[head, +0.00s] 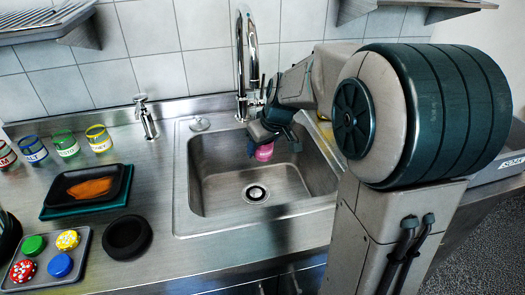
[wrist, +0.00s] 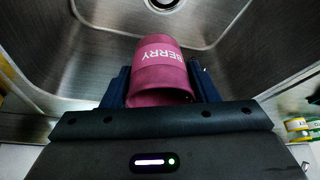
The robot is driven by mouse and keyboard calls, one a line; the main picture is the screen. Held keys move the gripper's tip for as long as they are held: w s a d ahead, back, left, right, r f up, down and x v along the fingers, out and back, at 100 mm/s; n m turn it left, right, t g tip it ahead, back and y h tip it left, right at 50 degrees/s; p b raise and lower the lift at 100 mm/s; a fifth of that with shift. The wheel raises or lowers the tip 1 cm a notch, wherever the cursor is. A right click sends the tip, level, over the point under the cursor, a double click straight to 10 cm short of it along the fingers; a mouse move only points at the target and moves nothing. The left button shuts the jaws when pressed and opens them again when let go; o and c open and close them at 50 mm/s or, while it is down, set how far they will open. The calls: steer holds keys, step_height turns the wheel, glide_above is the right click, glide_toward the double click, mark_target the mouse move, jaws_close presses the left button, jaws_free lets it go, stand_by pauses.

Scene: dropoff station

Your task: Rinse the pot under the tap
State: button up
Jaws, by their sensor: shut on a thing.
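The pink pot (head: 264,152) is held over the sink basin (head: 225,185); lettering reading BERRY faces up in the wrist view, where the pot (wrist: 160,72) sits between the fingers with its open mouth towards the palm. My gripper (wrist: 158,85) is shut on the pot's sides; in the head view it hides part of the pot. The chrome tap (head: 241,60) rises behind the basin, just behind and above the gripper. I cannot tell whether the pot is directly below the spout. No running water shows. The drain (head: 255,193) lies below, nearer the front.
On the left counter stand several banded glasses (head: 66,145), a black tray with orange food (head: 60,192), a tray of coloured lids (head: 85,252) and a black round dish (head: 127,237). A small dispenser (head: 147,118) stands left of the sink. The basin floor is clear.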

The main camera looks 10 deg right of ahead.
steer(key=shift+w+d, duration=0.1)
steer(key=shift+d, duration=0.05)
steer(key=shift+w+d, duration=0.25)
steer(key=shift+d, duration=0.1)
steer(key=s+d+b, duration=0.3)
steer(key=s+d, duration=0.1)
steer(key=s, duration=0.2)
steer(key=shift+s+d, duration=0.2)
steer(key=shift+s, duration=0.2)
stand_by(0.3)
stand_by(1.2)
steer(key=s+d+r+p, duration=0.1)
steer(key=s+d+r, duration=0.1)
steer(key=s+r, duration=0.2)
steer(key=shift+d, duration=0.4)
steer(key=shift+p, duration=0.3)
